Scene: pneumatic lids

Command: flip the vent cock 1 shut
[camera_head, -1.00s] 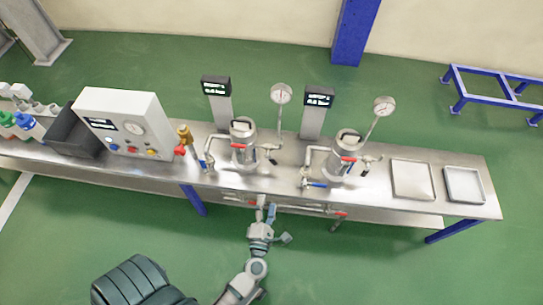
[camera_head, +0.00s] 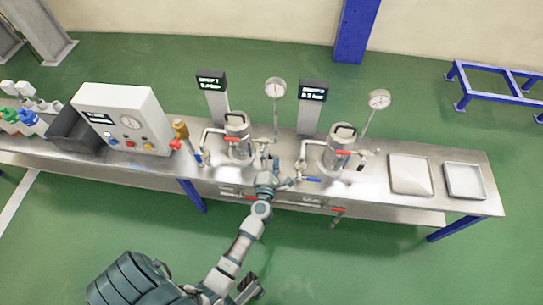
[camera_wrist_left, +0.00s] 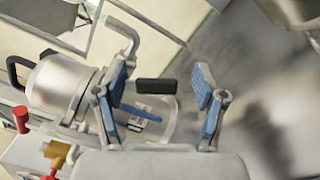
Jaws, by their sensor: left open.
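Vessel 1 (camera_head: 238,140) is the left of two steel pots on the bench. In the head view my left gripper (camera_head: 267,178) is at its lower right, over the bench's front edge, and covers part of the fittings there. In the left wrist view the left gripper (camera_wrist_left: 163,80) is open, with blue pads. A short black grip (camera_wrist_left: 157,86), apparently the vent cock 1 lever, shows between the fingers; I cannot tell whether they touch it. The vessel (camera_wrist_left: 62,85) lies behind the left finger. My right gripper is not in view.
Vessel 2 (camera_head: 338,152), with a red handle and a blue handle, stands to the right. Gauges (camera_head: 275,88) rise on thin stems behind. A control box (camera_head: 122,115) is at the left. Two flat trays (camera_head: 465,197) lie at the bench's right end.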

